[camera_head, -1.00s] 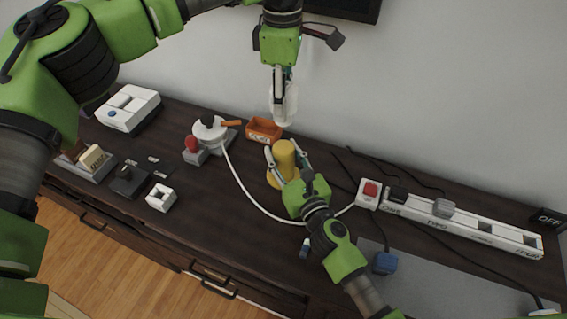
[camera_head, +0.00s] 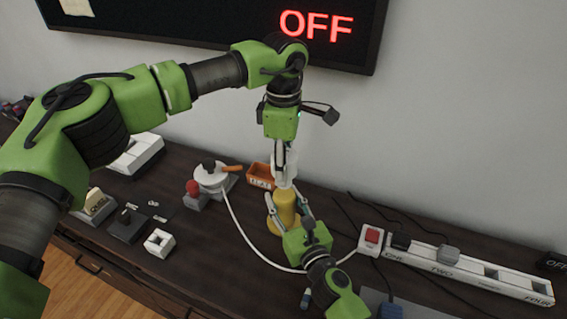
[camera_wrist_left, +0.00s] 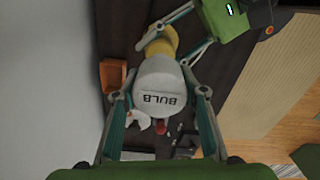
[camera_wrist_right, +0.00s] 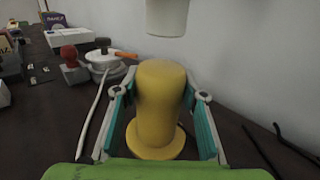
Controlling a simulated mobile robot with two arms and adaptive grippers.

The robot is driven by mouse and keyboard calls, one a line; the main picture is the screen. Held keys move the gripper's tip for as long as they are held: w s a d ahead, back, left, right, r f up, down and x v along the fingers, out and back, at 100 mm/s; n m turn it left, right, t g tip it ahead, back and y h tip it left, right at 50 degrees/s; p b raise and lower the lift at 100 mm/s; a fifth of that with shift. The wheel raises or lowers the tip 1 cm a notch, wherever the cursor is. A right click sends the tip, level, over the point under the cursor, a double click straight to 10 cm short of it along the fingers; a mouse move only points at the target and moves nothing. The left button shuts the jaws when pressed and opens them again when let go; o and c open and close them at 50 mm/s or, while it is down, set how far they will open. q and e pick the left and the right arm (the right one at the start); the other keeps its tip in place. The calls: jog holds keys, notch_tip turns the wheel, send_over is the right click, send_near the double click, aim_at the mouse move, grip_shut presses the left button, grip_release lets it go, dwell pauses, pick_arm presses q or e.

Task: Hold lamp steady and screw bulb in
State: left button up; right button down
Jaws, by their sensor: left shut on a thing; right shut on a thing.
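The yellow lamp (camera_head: 286,202) stands upright on the dark desk. My right gripper (camera_head: 286,203) is shut around its column from the front, with one finger on each side in the right wrist view (camera_wrist_right: 160,95). My left gripper (camera_head: 284,168) points down above the lamp, shut on the white bulb (camera_head: 285,181). The bulb, marked BULB, also shows between the fingers in the left wrist view (camera_wrist_left: 160,83). In the right wrist view the bulb's lower end (camera_wrist_right: 167,18) hangs above the lamp top with a small gap. The lamp's socket is hidden.
An orange bin (camera_head: 260,176) stands close behind the lamp. A white round device (camera_head: 211,176) and a red button (camera_head: 194,188) are to its left. A power strip (camera_head: 470,268) with a red switch (camera_head: 372,236) lies right. A white cable (camera_head: 243,221) loops around the lamp's front.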

pick_arm(q)
jog(key=shift+f, duration=0.8)
jog(key=shift+f, duration=0.6)
jog(key=m, duration=1.7)
jog(key=shift+d, duration=0.1)
jog(key=m, duration=0.5)
jog(key=shift+w+m, duration=0.1)
jog(key=shift+m, duration=0.2)
jog(key=o, duration=1.1)
